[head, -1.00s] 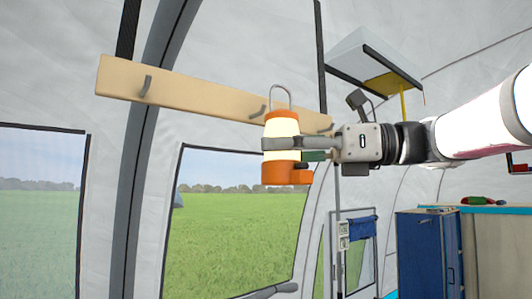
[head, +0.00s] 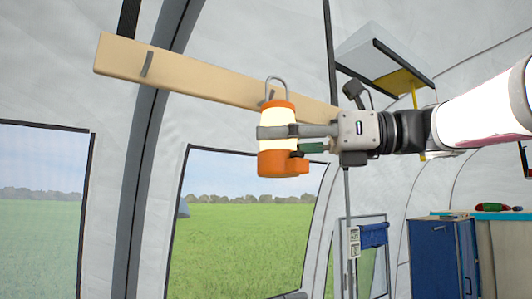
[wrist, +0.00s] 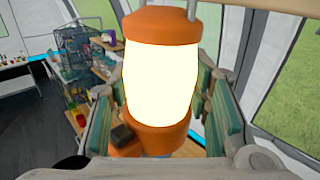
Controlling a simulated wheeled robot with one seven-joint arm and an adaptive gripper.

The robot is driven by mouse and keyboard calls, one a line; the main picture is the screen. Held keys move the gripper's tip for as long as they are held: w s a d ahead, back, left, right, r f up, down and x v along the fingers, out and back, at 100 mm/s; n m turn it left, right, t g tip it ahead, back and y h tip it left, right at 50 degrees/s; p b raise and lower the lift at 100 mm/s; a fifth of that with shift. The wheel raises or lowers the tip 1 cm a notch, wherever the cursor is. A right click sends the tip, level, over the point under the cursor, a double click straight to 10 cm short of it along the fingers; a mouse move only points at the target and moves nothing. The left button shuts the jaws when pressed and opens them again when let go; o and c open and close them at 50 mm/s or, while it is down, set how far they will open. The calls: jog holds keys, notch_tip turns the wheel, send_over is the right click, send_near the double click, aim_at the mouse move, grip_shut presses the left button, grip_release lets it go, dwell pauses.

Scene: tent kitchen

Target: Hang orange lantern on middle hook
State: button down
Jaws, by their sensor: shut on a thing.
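The orange lantern (head: 278,161) has a glowing cream middle, an orange cap and base, and a grey wire loop handle (head: 276,80) standing up. My gripper (head: 282,132) is shut around its middle and holds it upright in the air before the wooden hook board (head: 200,77). The middle hook (head: 268,97) shows just behind the handle loop; I cannot tell whether they touch. The left hook (head: 147,63) is bare. The right hook is hidden behind my gripper and lantern. In the wrist view the lantern (wrist: 162,75) stands between green finger pads.
A tent window (head: 240,230) lies below the board. A white shelf (head: 385,60) hangs at upper right. A blue cabinet (head: 437,258) and a counter stand at lower right. The wrist view shows a rack (wrist: 85,60) with goods behind the lantern.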

jog(key=shift+w+a+f+b, duration=0.1)
jog(key=shift+w+a+b, duration=0.25)
jog(key=shift+w+b, duration=0.15)
jog(key=shift+w+a+f+b, duration=0.1)
jog(key=shift+w+a+b, duration=0.25)
jog(key=shift+w, duration=0.2)
jog(key=shift+w+a+f+p, duration=0.25)
jog(key=shift+f+p, duration=0.1)
jog(key=shift+f, duration=0.15)
jog(key=shift+w+f+p, duration=0.15)
jog(key=shift+f+p, duration=0.05)
jog(key=shift+p, duration=0.2)
jog(key=c, duration=0.8)
grip_release()
jog(key=shift+o, duration=0.2)
jog(key=s+d, duration=0.2)
jog(key=d, duration=0.9)
jog(key=shift+s+d, duration=0.15)
jog(key=shift+d, duration=0.25)
